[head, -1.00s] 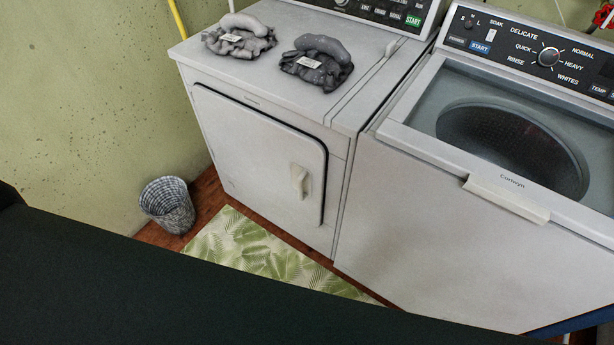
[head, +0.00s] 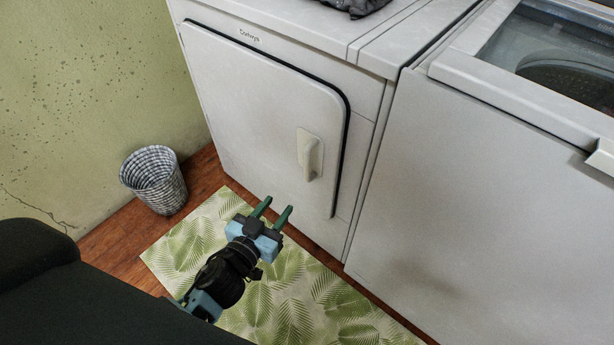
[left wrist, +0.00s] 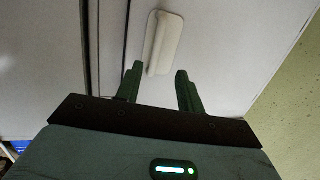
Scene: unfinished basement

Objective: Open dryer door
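The white dryer (head: 375,105) stands against the wall with its door (head: 260,110) closed. The door's pale handle (head: 310,155) is upright near the door's right edge. My left gripper (head: 273,209) is open and empty, below and left of the handle in the head view, with its fingers pointing toward the door. In the left wrist view the handle (left wrist: 163,42) lies ahead of the open fingers (left wrist: 160,82), nearer the left finger; I cannot tell whether they touch. My right gripper is not in view.
A wicker basket (head: 154,180) stands on the wood floor by the green wall, left of the dryer. A leaf-patterned rug (head: 300,290) lies before the dryer. The white washer (head: 470,190) stands close on the right. A dark grey cloth (head: 350,5) lies on the dryer top.

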